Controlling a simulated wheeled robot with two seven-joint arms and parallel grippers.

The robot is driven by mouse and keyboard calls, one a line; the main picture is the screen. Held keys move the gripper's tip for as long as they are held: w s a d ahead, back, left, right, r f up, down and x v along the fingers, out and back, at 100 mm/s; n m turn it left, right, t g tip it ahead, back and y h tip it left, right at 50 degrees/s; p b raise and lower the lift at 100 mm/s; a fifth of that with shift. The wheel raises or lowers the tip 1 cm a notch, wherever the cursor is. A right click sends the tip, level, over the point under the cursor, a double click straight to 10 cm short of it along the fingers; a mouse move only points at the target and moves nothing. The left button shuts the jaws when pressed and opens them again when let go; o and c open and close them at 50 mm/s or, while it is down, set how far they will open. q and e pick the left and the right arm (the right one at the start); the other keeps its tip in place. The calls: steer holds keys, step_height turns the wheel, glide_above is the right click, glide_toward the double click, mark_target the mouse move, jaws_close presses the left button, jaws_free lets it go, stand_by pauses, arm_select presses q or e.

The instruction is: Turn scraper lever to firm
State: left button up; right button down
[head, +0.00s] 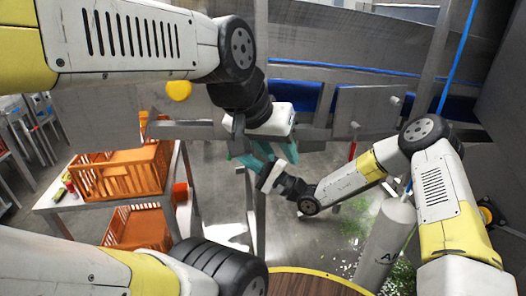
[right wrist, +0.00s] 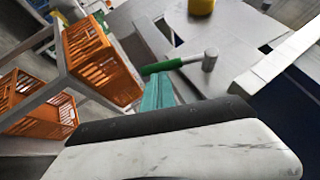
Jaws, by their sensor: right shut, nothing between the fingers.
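In the right wrist view a lever with a green grip (right wrist: 162,67) sticks out to the left from a round metal pivot (right wrist: 210,60) on a grey panel. The teal fingers of my right gripper (right wrist: 157,92) are closed together just below the grip, with nothing between them. I cannot tell whether they touch it. In the head view my right gripper (head: 248,160) is low in the middle, partly overlapped by my left gripper (head: 272,147). The left gripper's white body hangs above it, and its finger gap is unclear. The lever is not clearly visible in the head view.
Orange crates (head: 122,172) stand on and below a steel table at left. A yellow knob (head: 178,90) is on the grey machine. A red handle (head: 352,151) hangs at right. A grey cylinder (head: 386,245) stands near my right arm, and green scraps lie on the floor.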

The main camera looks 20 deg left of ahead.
steer(key=shift+s+a+r+m+t+y, duration=0.15)
steer(key=shift+s+a+m+t+y, duration=0.25)
steer(key=shift+a+m+t, duration=0.3)
steer(key=shift+s+a+r+m+t+y, duration=0.15)
steer(key=shift+s+a+m+t+y, duration=0.25)
steer(key=shift+m, duration=0.35)
steer(key=shift+s+a+r+m+t+y, duration=0.15)
steer(key=shift+s+a+m+t+y, duration=0.25)
steer(key=shift+a+m, duration=0.3)
steer(key=shift+w, duration=0.1)
